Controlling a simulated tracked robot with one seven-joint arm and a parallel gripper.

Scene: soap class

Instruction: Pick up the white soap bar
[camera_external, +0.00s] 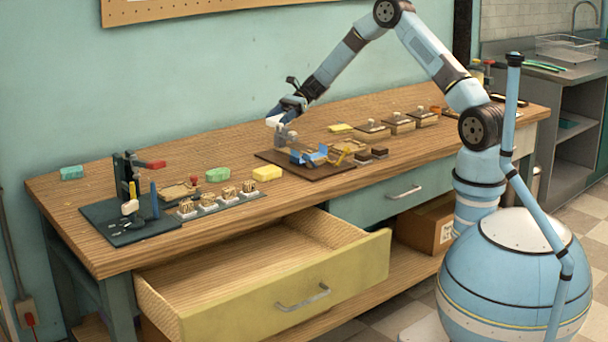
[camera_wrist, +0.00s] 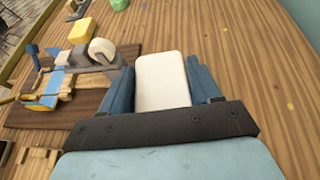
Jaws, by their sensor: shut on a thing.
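The white soap bar (camera_wrist: 163,82) is between the two blue fingers of my gripper (camera_wrist: 165,75) in the wrist view. My gripper is shut on it, one finger along each side. In the external view my gripper (camera_external: 283,113) is over the back of the workbench, by the far left side of a dark board. The pale end of the soap bar (camera_external: 274,120) shows below the fingers there. It appears to be above the wood, but the gap under it is hard to tell.
The dark board (camera_external: 330,170) carries a blue and yellow device (camera_external: 315,155). Yellow (camera_external: 267,173) and green (camera_external: 217,174) bars lie to the left, near a dark stand (camera_external: 130,232). A yellow drawer (camera_external: 290,300) stands open in front. Stamps (camera_external: 397,124) sit to the right.

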